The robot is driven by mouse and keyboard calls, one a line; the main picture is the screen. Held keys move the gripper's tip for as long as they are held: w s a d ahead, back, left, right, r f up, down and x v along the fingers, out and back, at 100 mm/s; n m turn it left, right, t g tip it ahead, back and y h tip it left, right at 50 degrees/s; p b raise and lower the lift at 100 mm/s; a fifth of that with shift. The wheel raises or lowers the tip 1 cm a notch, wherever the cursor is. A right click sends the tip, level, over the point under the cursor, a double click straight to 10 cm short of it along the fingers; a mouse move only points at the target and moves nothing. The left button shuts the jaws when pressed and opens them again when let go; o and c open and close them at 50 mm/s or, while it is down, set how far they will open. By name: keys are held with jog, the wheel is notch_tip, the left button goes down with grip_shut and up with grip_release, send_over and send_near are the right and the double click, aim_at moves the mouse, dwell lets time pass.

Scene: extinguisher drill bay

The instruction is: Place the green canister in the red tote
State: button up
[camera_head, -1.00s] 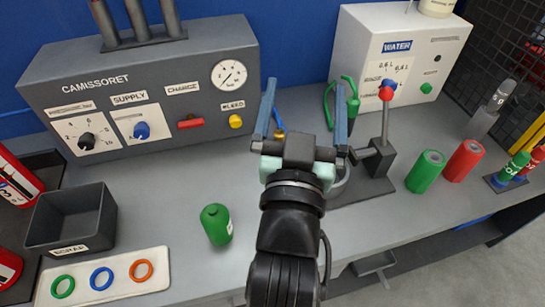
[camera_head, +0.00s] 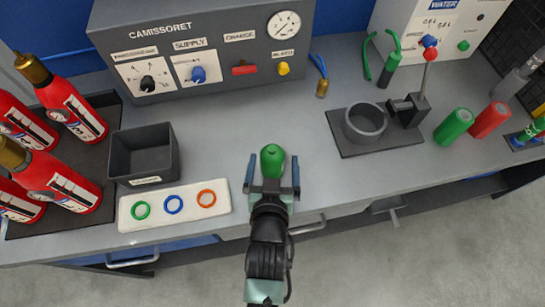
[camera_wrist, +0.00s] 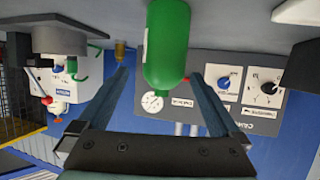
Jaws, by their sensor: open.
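A small green canister (camera_head: 272,158) with a rounded top stands on the grey bench, near its front edge. My gripper (camera_head: 273,170) is open, with its two fingers on either side of the canister in the head view; I cannot tell whether they touch it. In the wrist view the canister (camera_wrist: 167,45) shows large, between and beyond the fingertips (camera_wrist: 160,75). A taller green cylinder (camera_head: 453,126) stands farther right beside a red cylinder (camera_head: 489,121). No red tote shows in these frames.
A dark grey bin (camera_head: 126,158) and a white tray with coloured rings (camera_head: 154,220) lie left. Red extinguishers (camera_head: 72,110) stand beyond them. A grey ring fixture with a lever (camera_head: 366,123) stands right. The supply panel (camera_head: 210,85) is behind.

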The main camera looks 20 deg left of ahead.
jog(key=shift+a+p+x, duration=0.2)
jog(key=shift+p+x, duration=0.15)
jog(key=shift+x, duration=2.9)
jog(key=shift+s+f, duration=0.1)
jog(key=shift+s, duration=0.05)
grip_shut()
